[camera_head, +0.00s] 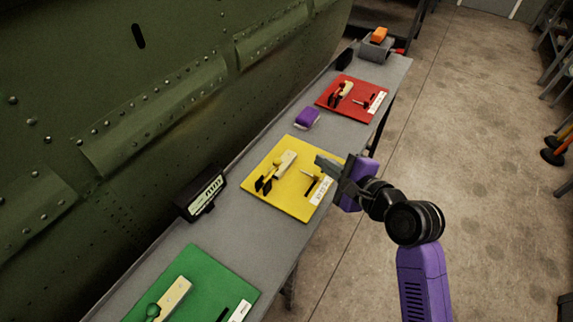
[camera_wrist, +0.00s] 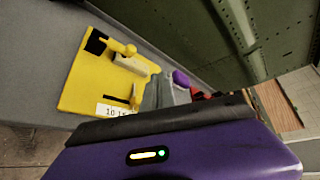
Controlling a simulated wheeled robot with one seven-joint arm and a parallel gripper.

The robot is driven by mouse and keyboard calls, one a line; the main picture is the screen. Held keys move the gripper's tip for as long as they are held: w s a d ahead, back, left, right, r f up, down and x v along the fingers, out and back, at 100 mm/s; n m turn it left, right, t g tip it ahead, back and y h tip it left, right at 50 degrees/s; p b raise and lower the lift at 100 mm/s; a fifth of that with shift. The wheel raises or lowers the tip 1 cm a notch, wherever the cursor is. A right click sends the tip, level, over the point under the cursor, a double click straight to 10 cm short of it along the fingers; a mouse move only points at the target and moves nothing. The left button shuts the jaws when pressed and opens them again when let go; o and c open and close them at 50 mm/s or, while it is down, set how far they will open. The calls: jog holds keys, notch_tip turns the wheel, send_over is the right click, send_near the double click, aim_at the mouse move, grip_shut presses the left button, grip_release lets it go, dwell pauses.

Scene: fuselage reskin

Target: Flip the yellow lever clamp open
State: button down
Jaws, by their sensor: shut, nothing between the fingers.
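The yellow board (camera_head: 262,182) lies on the grey bench, with the yellow lever clamp (camera_head: 284,165) on its upper left part. The clamp has a pale body, a yellow knob and black parts at its lower left end. A smaller pin-like piece (camera_head: 310,182) and a white label (camera_head: 321,191) are on the board's right side. My gripper (camera_head: 322,162) is shut and empty, over the board's right edge, to the right of the clamp and apart from it. In the wrist view the clamp (camera_wrist: 130,65) shows beyond the fingers (camera_wrist: 157,92), which hide part of the board.
A green board (camera_head: 205,275) is nearer and a red board (camera_head: 345,93) farther along the bench (camera_head: 175,262). A purple block (camera_head: 306,118) and a black display box (camera_head: 201,195) lie near the green riveted fuselage (camera_head: 90,110). Open floor (camera_head: 480,200) lies right.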

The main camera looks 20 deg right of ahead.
aim_at(271, 171)
jog(key=a+f+m, duration=0.1)
jog(key=s+a+f+m+g+y, duration=0.1)
jog(key=shift+a+f, duration=0.1)
jog(key=shift+f, duration=0.25)
jog(key=shift+s+a+f+m+g, duration=0.3)
jog(key=shift+m+g, duration=0.1)
jog(key=shift+m, duration=0.3)
jog(key=shift+w, duration=0.1)
jog(key=x, duration=1)
jog(key=shift+a, duration=0.1)
